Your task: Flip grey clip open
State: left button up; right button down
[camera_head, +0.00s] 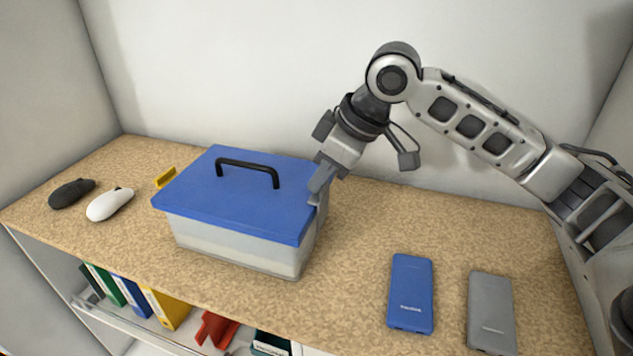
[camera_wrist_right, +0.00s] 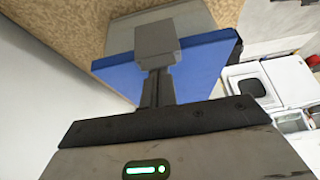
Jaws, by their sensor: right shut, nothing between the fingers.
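A storage box (camera_head: 235,247) with a pale translucent body and a blue lid (camera_head: 225,205) stands on the shelf top. A black handle (camera_head: 247,167) is on the lid. The grey clip (camera_head: 314,199) is at the lid's right edge, partly hidden by my right gripper (camera_head: 318,190). In the wrist view the clip shows as a grey block (camera_wrist_right: 157,40) against the blue lid (camera_wrist_right: 205,62). My right gripper (camera_wrist_right: 157,82) is shut and empty, its fingertips at the clip; I cannot tell whether they touch it. A yellow clip (camera_head: 165,177) sticks out at the box's left side. My left gripper is out of view.
A black mouse (camera_head: 72,193) and a white mouse (camera_head: 110,204) lie left of the box. A blue power bank (camera_head: 411,292) and a grey one (camera_head: 491,312) lie at the front right. Binders (camera_head: 166,308) stand on the shelf below. The wall (camera_head: 270,70) is behind.

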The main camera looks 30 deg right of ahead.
jog(key=shift+s+d+f+t+b, duration=0.2)
jog(key=shift+f+t+b, duration=0.1)
jog(key=shift+f+b, duration=0.05)
jog(key=shift+r+y, duration=0.35)
jog(key=shift+y, duration=0.05)
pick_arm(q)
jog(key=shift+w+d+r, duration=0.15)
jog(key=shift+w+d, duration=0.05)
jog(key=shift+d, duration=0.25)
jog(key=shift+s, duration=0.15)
pick_arm(e)
jog(key=shift+a+r, duration=0.1)
jog(key=shift+a, duration=0.05)
jog(key=shift+w+a+p, duration=0.35)
jog(key=shift+w+p, duration=0.1)
jog(key=shift+p, duration=0.45)
jog(key=shift+w+a, duration=0.1)
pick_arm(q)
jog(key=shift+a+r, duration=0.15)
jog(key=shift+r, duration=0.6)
